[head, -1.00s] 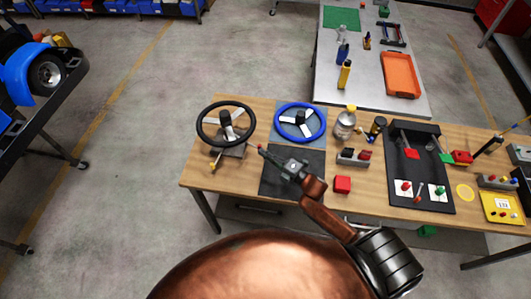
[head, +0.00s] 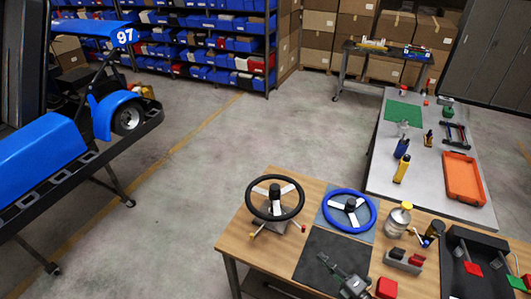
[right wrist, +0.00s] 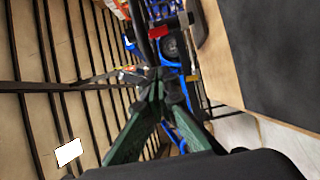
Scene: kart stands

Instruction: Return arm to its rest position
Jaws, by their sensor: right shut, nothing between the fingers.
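My right gripper (head: 324,261) shows at the bottom of the head view, over the dark mat (head: 315,243) on the wooden table. It is shut and empty. In the right wrist view its dark green fingers (right wrist: 158,82) come together at the tips. A black-rimmed steering wheel (head: 292,211) on a stand is at the table's left. A blue-rimmed steering wheel (head: 327,208) lies beside it on a grey-blue mat. The gripper appears apart from both wheels. My left gripper is out of view.
A can (head: 397,222), a small holder (head: 403,263), a red block (head: 386,288) and a black tray (head: 455,256) are right of the gripper. A grey table (head: 430,188) with an orange tray (head: 463,180) stands behind. A blue kart (head: 40,155) is at left. Floor between is clear.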

